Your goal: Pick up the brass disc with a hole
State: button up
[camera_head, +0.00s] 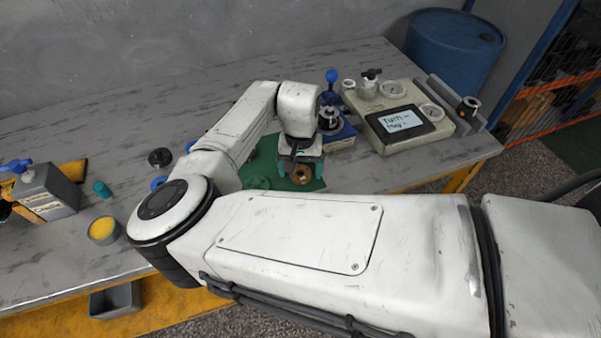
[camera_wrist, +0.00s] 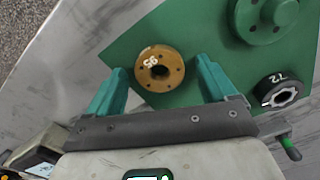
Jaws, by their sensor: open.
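The brass disc with a hole (camera_wrist: 160,69) lies flat on a green mat (camera_wrist: 120,55) in the wrist view, with small holes around a dark centre hole and a white "95"-like marking. My gripper (camera_wrist: 164,84) is open above the mat, with one green finger on each side of the disc, near its lower edge in the picture. The fingers do not visibly touch it. In the head view the disc (camera_head: 301,176) shows just below my gripper (camera_head: 300,167), and part of the mat is hidden behind my arm.
A green flanged part (camera_wrist: 265,18) and a dark ring marked "72" (camera_wrist: 279,90) lie on the mat near the disc. A blue-based device (camera_head: 338,136) and a test unit with a screen (camera_head: 402,122) stand right of my gripper. Bare grey table (camera_head: 90,140) extends left.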

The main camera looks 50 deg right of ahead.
jog(key=shift+f, duration=0.1)
jog(key=shift+c, duration=0.2)
jog(key=c, duration=1.3)
jog(key=shift+r, duration=0.6)
jog(key=r, duration=0.3)
jog(key=shift+s, duration=0.4)
jog(key=s+r, duration=0.3)
jog(key=s, duration=0.1)
jog(key=s+a+r, duration=0.1)
jog(key=s+r, duration=0.2)
jog(key=s, duration=0.1)
jog(key=s+r+b, duration=0.1)
jog(key=s+r, duration=0.2)
jog(key=s, duration=0.2)
jog(key=shift+s+a, duration=0.1)
jog(key=shift+a, duration=0.1)
jog(key=shift+r, duration=0.1)
